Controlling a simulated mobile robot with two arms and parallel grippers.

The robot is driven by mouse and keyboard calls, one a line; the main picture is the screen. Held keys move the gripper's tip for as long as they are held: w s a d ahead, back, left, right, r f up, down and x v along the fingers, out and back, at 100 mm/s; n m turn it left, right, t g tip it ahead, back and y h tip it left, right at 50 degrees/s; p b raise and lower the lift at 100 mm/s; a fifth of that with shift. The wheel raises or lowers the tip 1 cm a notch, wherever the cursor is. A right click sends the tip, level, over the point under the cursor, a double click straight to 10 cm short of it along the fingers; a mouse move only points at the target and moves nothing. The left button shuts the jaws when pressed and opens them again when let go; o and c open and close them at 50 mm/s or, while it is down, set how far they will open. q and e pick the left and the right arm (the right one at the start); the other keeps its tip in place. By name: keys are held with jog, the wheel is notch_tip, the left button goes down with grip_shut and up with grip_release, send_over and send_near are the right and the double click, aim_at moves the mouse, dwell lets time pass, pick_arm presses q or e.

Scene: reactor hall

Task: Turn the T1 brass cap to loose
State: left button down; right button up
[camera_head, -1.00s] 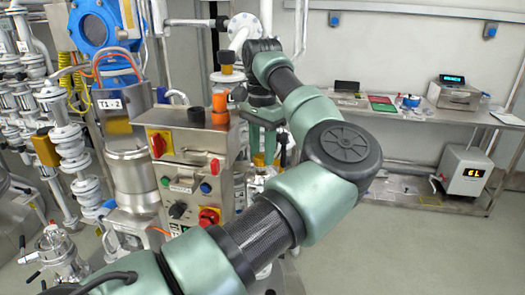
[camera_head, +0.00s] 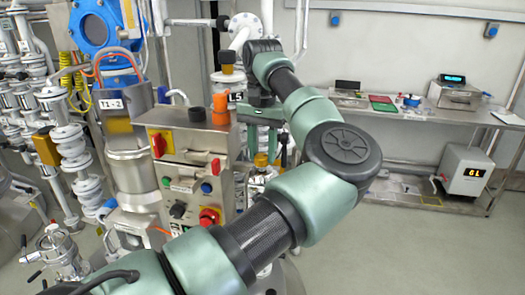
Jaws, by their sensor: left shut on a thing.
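A yellow-brass cap (camera_head: 261,160) shows low behind the steel control box, among pipework. It is small and partly covered. My left arm comes in from the lower left and bends back at the top. My left gripper (camera_head: 272,142) hangs from it behind the box, pointing down by the brass cap. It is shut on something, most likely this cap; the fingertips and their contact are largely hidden. I cannot read a T1 tag on the cap or tell how tight it is. My right gripper is not in view.
The steel control box (camera_head: 190,150) with knobs and buttons stands just left of my left gripper, with orange and black caps on top. A vessel (camera_head: 130,165) labelled T1-2 and white pipes crowd the left. A bench (camera_head: 440,118) stands back right. Floor at right is clear.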

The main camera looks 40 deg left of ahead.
aim_at(262, 155)
pick_arm(q)
jog(key=shift+d+f, duration=0.1)
jog(key=shift+f, duration=0.1)
jog(key=c, duration=1)
grip_release()
jog(key=shift+r, duration=0.1)
notch_tip(262, 155, up, 8)
jog(key=shift+f+b, duration=0.1)
jog(key=shift+b, duration=0.75)
